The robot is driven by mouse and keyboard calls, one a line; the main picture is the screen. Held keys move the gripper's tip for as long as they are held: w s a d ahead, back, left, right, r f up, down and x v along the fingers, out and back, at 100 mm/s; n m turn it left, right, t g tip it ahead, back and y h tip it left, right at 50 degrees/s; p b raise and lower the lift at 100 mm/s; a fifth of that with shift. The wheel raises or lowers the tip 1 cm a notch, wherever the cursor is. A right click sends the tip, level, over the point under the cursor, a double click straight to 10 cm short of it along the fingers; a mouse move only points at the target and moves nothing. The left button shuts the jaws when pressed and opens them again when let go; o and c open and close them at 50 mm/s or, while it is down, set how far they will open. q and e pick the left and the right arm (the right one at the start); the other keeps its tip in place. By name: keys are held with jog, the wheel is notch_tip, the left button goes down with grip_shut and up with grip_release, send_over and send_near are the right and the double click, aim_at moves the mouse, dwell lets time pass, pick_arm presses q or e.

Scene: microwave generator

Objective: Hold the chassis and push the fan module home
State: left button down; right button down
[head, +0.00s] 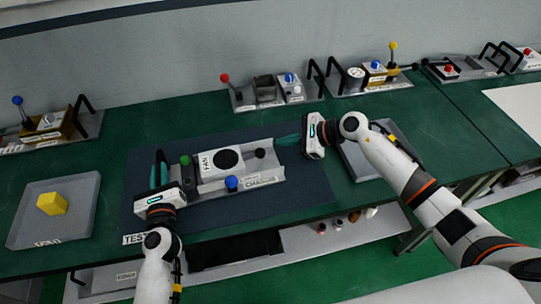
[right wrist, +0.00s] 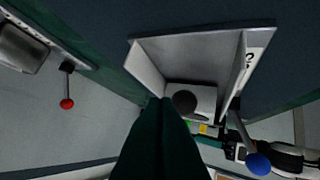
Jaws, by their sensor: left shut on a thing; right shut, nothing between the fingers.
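The grey chassis (head: 262,182) lies on the dark mat in the head view, with its label facing front. The white fan module (head: 217,171), marked FAN with a black disc, sits in it toward the left, and the tray floor shows to its right. A dark knob (head: 260,153) is at the module's right side; it also shows in the right wrist view (right wrist: 185,102). My left gripper (head: 159,170) is shut at the chassis's left end; its exact hold is partly hidden. My right gripper (head: 283,140) is shut and empty, off the chassis's open right end, apart from the knob.
A blue knob (head: 231,183) stands at the chassis's front and a green one (head: 185,160) at its left. A grey tray (head: 85,215) with a yellow block (head: 52,203) lies left. Another grey tray (head: 362,166) lies right, behind my right arm. Several lever fixtures line the back.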

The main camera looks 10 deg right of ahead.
pick_arm(q)
jog(key=shift+s+f, duration=0.1)
jog(key=shift+f, duration=0.2)
jog(key=c, duration=1.5)
grip_release()
jog(key=shift+o, duration=1.1)
jog(key=shift+w+r, duration=0.1)
jog(key=shift+w, duration=0.1)
pick_arm(e)
jog(key=v, duration=1.1)
jog(key=shift+d+r, duration=0.15)
jog(key=shift+d, duration=0.05)
jog(key=shift+s, duration=0.1)
